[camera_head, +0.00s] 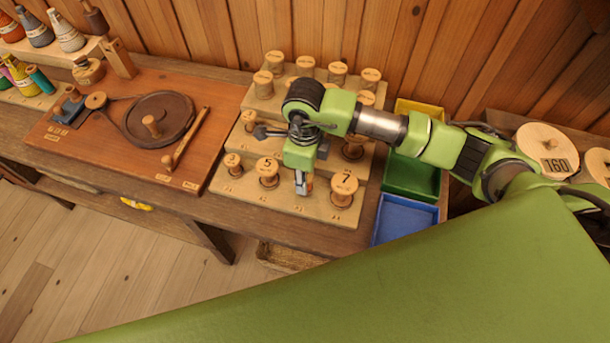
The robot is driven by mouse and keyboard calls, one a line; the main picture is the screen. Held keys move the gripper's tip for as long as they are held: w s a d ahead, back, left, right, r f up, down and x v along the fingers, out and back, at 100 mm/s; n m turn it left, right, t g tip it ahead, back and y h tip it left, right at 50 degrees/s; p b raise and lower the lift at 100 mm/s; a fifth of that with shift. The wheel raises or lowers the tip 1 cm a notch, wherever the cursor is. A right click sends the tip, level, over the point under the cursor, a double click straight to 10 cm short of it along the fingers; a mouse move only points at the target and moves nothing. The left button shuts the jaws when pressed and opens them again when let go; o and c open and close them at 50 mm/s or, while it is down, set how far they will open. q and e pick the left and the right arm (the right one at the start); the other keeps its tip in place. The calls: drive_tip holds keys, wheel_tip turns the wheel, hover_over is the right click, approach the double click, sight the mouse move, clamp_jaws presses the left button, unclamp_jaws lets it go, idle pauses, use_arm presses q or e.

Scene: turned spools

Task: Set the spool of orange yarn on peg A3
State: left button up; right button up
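A stepped wooden peg rack (222,186) stands in the middle of the bench, with wooden spools on its steps. The front step holds a small spool (233,163), a spool marked 5 (269,173) and a larger spool marked 7 (344,190). My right gripper (303,184) points down over the front step between spools 5 and 7. A small brown-orange piece shows beside its fingertips; I cannot tell whether it is held. My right arm hides part of the middle steps. I cannot make out a spool of orange yarn or which peg is A3. My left gripper is not in view.
Green (411,178) and blue (404,218) trays stand right of the rack. A board with a dark wheel (160,119) lies to its left. Yarn cones (68,36) stand at the far left. A disc marked 160 (541,148) is at the right.

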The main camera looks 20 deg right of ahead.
drive_tip(key=shift+f+b, duration=0.3)
drive_tip(key=shift+f, duration=0.1)
drive_tip(key=o, duration=0.6)
drive_tip(key=shift+r+p, duration=3.2)
drive_tip(key=shift+r, duration=2.4)
